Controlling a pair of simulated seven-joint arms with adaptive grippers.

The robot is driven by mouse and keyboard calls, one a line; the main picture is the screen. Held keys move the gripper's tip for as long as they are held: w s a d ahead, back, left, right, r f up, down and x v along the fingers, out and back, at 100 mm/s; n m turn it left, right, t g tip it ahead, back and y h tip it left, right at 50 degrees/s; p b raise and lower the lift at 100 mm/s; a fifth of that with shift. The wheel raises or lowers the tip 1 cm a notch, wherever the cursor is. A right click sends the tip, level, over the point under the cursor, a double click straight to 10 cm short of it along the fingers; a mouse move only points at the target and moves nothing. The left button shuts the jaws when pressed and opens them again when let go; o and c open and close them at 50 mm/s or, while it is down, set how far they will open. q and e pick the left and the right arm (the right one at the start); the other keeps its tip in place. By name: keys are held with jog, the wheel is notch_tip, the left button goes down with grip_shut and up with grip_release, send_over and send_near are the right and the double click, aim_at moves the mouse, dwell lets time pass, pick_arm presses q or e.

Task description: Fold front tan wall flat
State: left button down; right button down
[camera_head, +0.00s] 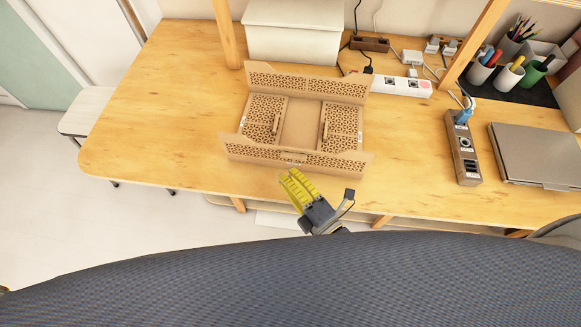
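A tan folding crate with perforated walls stands on the wooden table. Its front tan wall (262,152) is raised along the near edge, with a small latch or handle at its middle. The back wall (307,84) is also raised. The left side panel (262,118) and right side panel (342,124) lie flat inside, with the bare crate floor (301,125) between them. My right gripper (291,175), with yellow ribbed fingers, is just in front of the front wall's middle. Its fingers lie close together and hold nothing visible. My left gripper is out of view.
A white box (293,32) stands behind the crate. A white power strip (402,86) and cables lie at the back right. A grey socket unit (463,148), a laptop (540,155) and pen cups (508,75) are at the right. The left tabletop is clear.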

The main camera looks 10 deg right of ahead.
jog(key=shift+w+d, duration=0.2)
jog(key=shift+w, duration=0.45)
jog(key=shift+w+d, duration=0.15)
jog(key=shift+w, duration=0.45)
